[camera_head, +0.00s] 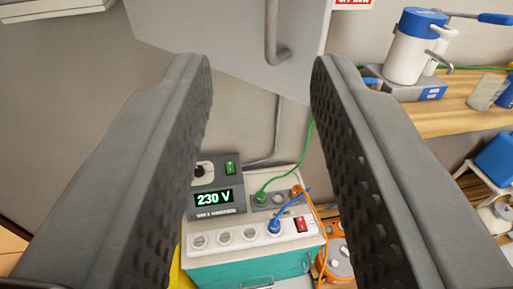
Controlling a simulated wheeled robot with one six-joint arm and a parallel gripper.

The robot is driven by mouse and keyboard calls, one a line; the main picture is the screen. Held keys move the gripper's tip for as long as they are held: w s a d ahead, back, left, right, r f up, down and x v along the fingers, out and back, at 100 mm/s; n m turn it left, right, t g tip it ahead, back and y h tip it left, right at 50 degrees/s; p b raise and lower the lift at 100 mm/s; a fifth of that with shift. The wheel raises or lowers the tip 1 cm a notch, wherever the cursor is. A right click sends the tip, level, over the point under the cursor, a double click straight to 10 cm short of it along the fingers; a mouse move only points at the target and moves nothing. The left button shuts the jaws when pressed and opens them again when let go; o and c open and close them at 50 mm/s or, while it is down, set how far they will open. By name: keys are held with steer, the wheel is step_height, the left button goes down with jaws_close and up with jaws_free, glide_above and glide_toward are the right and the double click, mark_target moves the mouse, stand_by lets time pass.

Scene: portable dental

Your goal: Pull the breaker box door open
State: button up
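A light grey panel with a bar handle, which looks like the breaker box door (225,40), fills the top middle of the view. The grey handle (272,36) runs up and down near the door's right edge, and its upper end is cut off by the frame. My gripper (261,75) is open and empty, with one dark textured finger on each side of the picture. In the picture the handle lies between the fingertips and a little above them. No contact shows. I cannot tell whether the door stands ajar.
Below are a power unit (215,190) reading 230 V and a white socket panel (245,237) on a teal case, with green, blue and orange cables. A wooden bench (465,118) on the right holds a blue-and-white canister (408,52). Bare grey wall is left.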

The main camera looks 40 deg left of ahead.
jaws_close()
steer(key=w+d+f+m+g+h, duration=0.2)
steer(key=w+d+f+m+g, duration=0.1)
steer(key=w+f+m, duration=0.3)
steer(key=w+d+f+m+g+h, duration=0.35)
steer(key=w+f+m, duration=0.2)
steer(key=w, duration=0.35)
steer(key=w+a+r+g+y, duration=0.2)
steer(key=w+r+y, duration=0.4)
steer(key=r+y, duration=0.6)
steer(key=s+a, duration=0.1)
steer(key=a, duration=0.7)
steer(key=shift+a, duration=0.4)
